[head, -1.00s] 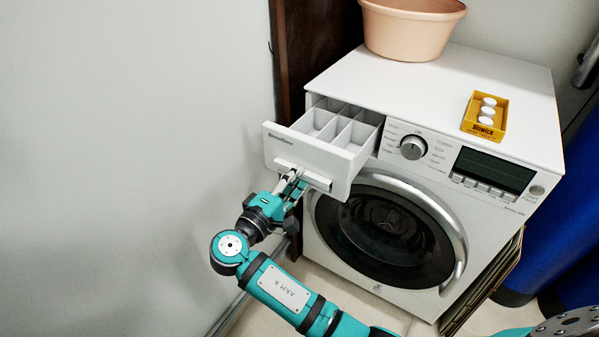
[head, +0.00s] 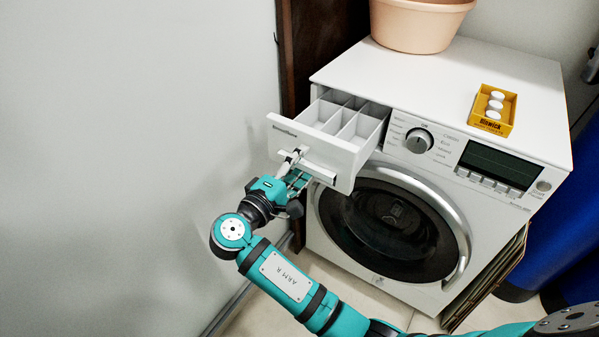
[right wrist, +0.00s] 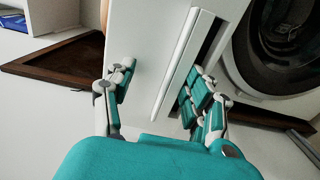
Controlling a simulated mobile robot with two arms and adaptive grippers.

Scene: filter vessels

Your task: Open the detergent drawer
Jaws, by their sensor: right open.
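The detergent drawer (head: 318,150) is a white box with several compartments. It stands pulled well out of the upper left of the washing machine (head: 480,75). Its handle (head: 320,172) is a pale bar low on the drawer front. My right gripper (head: 297,167) is at the left end of the handle with its fingers spread. In the right wrist view the open fingers lie on either side of the handle bar (right wrist: 180,72), with gaps showing. I cannot tell whether a finger touches it. My left gripper is not in view.
A peach basin (head: 420,25) and a yellow box with white round pieces (head: 494,110) stand on top of the machine. The round glass door (head: 390,220) is shut below the drawer. A grey wall is at left, with open room before it. Something blue (head: 560,230) is at right.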

